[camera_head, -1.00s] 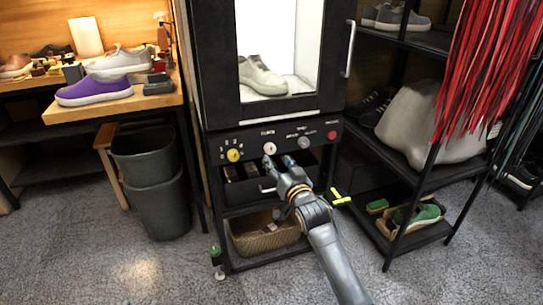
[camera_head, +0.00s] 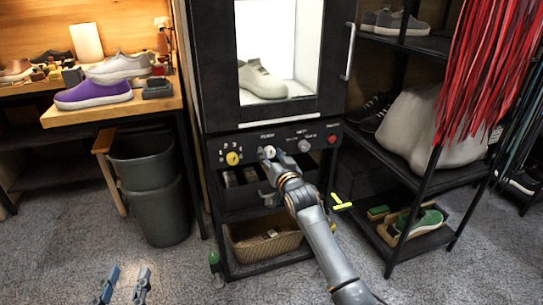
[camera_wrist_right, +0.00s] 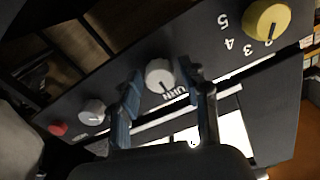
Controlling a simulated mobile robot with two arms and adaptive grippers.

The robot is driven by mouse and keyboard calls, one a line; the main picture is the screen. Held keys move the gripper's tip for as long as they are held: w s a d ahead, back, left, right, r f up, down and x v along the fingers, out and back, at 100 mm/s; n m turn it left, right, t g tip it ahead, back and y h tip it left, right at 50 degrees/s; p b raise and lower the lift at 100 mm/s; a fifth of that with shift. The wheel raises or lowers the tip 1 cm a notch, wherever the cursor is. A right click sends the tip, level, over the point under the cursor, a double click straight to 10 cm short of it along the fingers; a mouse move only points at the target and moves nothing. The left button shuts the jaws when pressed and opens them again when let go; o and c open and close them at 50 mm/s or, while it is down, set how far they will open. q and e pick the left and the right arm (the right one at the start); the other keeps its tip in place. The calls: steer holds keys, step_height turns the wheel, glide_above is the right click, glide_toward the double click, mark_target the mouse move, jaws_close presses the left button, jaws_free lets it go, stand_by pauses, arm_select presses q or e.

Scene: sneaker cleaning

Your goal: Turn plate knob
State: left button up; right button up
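The white knob (camera_head: 269,150) sits on the black control panel (camera_head: 252,149) under the lit cabinet, between a yellow knob (camera_head: 233,158) and a grey knob (camera_head: 305,145). In the right wrist view the white knob (camera_wrist_right: 160,73) has letters beside it, partly hidden, ending in "URN". My right gripper (camera_head: 268,156) is at this knob. In the wrist view its two fingers (camera_wrist_right: 163,92) are apart, one on each side of the knob; I cannot tell whether they touch it. My left gripper (camera_head: 126,272) is open and empty, low at the bottom left, far from the panel.
A pale shoe (camera_head: 262,81) stands inside the lit cabinet. A red button (camera_head: 332,140) is at the panel's right end. Below are a drawer and a wicker basket (camera_head: 262,243). A bin (camera_head: 160,205) stands left; a shoe rack (camera_head: 440,165) stands right.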

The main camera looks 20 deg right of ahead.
jaws_close()
